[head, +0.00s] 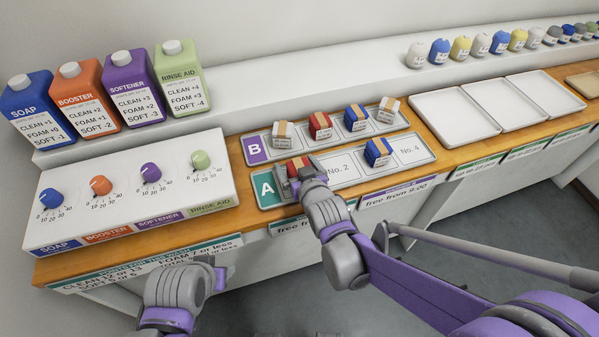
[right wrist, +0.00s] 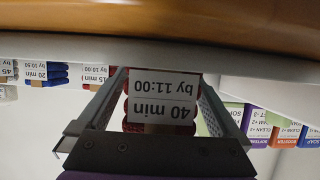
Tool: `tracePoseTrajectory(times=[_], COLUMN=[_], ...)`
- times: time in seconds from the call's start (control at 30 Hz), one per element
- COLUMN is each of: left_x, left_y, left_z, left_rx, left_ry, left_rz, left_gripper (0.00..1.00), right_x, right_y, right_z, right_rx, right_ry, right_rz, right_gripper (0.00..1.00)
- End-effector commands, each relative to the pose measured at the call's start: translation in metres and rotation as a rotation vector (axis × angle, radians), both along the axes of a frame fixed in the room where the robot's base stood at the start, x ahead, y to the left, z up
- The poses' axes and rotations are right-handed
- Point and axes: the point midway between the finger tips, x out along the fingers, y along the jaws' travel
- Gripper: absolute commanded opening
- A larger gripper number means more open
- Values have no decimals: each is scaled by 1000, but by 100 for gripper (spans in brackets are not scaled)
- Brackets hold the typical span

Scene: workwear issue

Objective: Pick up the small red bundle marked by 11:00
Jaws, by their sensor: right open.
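The small red bundle (head: 299,162) sits in row A of the tray (head: 262,201), at its left end, partly hidden by my right gripper (head: 291,181). In the right wrist view, the bundle (right wrist: 160,98) has an upside-down white label reading "40 min by 11:00". My right gripper (right wrist: 163,82) is open, with one finger on each side of the bundle. Whether the fingers touch it is unclear. My left gripper (head: 214,277) is low in front of the counter; its jaws do not show clearly.
Row B, just behind, holds a second red bundle (head: 320,125), a blue one (head: 356,117) and two white ones. Another blue bundle (head: 378,151) stands in row A. No.2 and No.4 are empty. The dial panel (head: 130,190) is at left; empty white trays (head: 455,117) are at right.

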Motion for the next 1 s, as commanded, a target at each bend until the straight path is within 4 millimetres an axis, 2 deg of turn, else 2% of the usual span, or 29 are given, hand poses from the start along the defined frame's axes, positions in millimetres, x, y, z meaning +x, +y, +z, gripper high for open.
tracePoseTrajectory(times=[0.17, 0.2, 0.67, 1.0], left_x=[0, 0, 0, 0], left_y=[0, 0, 0, 0], left_z=[0, 0, 0, 2], left_rx=[0, 0, 0, 0], left_ry=[0, 0, 0, -1], left_rz=[0, 0, 0, 0], left_gripper=[50, 50, 50, 50], right_x=[0, 0, 0, 0], right_y=[0, 0, 0, 0], right_z=[0, 0, 0, 6], right_rx=[0, 0, 0, 0], right_ry=[0, 0, 0, 0], right_rz=[0, 0, 0, 0], right_gripper=[100, 96, 14, 14])
